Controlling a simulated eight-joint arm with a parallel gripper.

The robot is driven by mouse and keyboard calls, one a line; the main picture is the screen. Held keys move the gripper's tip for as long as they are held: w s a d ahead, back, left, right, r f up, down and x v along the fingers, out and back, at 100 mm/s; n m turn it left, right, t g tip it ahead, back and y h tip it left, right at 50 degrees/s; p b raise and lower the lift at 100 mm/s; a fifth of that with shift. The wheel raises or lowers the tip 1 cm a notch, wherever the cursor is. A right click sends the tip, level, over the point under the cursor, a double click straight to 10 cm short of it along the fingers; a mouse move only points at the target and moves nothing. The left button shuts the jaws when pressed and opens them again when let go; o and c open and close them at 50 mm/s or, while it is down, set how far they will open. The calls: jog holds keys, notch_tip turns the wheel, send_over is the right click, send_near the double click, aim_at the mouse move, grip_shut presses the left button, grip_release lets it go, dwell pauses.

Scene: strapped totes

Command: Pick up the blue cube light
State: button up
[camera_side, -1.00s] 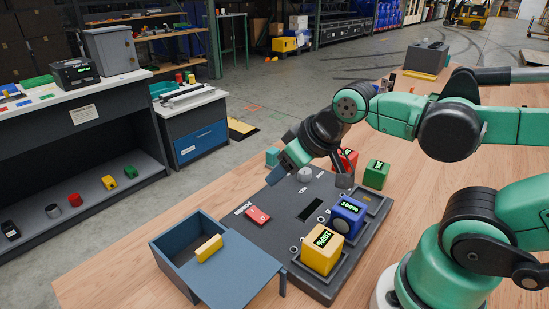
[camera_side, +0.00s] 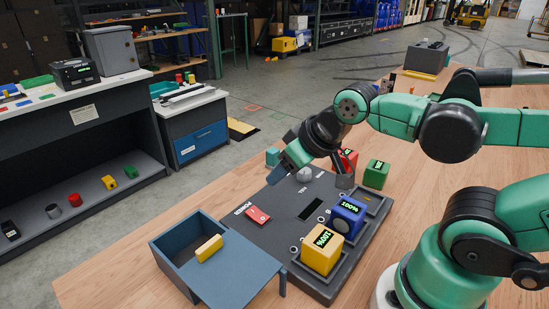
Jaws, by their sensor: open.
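The blue cube light (camera_side: 347,217) sits in a slot on the dark grey board (camera_side: 267,241), with a green "100%" display on its top. It stands between the yellow cube light (camera_side: 321,250) in front and the farther slots. My gripper (camera_side: 318,180) is open and empty above the back part of the board, up and to the left of the blue cube. The red cube light (camera_side: 347,160) is partly hidden behind my gripper. The green cube light (camera_side: 376,174) stands behind the board on the right.
A red power switch (camera_side: 258,215) and a grey knob (camera_side: 304,174) are on the board. A blue-grey box (camera_side: 182,246) with a yellow block (camera_side: 209,248) stands at the front left. A small teal cube (camera_side: 272,157) lies behind the board. Wooden table is clear on the left.

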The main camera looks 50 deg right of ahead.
jog(key=o, duration=0.8)
jog(key=shift+o, duration=0.2)
jog(key=g, duration=0.7)
send_over(350, 207)
jog(key=f, duration=0.2)
jog(key=shift+w+f, duration=0.2)
jog(key=shift+f, duration=0.1)
jog(key=shift+s+d+f, duration=0.1)
jog(key=shift+s+f, duration=0.05)
jog(key=shift+f, duration=2.6)
